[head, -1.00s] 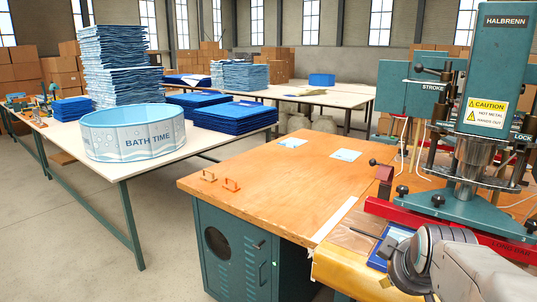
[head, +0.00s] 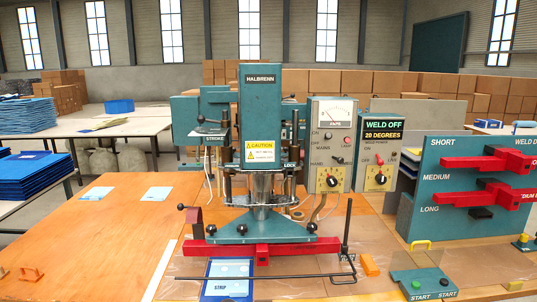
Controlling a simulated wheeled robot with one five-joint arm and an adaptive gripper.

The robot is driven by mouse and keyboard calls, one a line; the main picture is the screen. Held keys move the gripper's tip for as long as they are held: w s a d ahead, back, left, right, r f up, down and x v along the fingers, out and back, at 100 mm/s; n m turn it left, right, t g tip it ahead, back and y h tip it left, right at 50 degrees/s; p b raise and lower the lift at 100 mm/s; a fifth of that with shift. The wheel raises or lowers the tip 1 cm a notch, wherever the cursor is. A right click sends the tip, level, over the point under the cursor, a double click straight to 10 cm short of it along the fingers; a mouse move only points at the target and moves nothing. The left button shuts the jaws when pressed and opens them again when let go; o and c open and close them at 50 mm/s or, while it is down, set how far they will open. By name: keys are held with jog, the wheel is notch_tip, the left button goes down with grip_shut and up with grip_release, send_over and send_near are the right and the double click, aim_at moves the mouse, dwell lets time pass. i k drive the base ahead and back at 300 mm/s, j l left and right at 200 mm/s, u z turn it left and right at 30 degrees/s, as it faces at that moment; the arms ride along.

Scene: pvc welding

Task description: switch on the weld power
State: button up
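The weld control box (head: 379,143) stands right of the green welding press. Its display (head: 383,131) reads WELD OFF and 20 DEGREES. Below the display is a small red toggle switch (head: 379,159) with a label that looks like WELD POWER. A black dial (head: 380,180) sits under the switch. Just left is a grey panel (head: 333,143) with an AMPS meter, small switches labelled around MAINS, and its own dial. The HALBRENN press (head: 263,125) stands in the middle of the bench. My gripper is not in view.
A wooden bench (head: 105,215) spreads across the front. A red bar (head: 262,252) lies under the press, with a thin black rod in front. A green rack (head: 475,190) with red bars stands right. A START button box (head: 423,283) sits at the front right.

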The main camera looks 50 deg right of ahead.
aim_at(380, 162)
jog(key=z, duration=2.25)
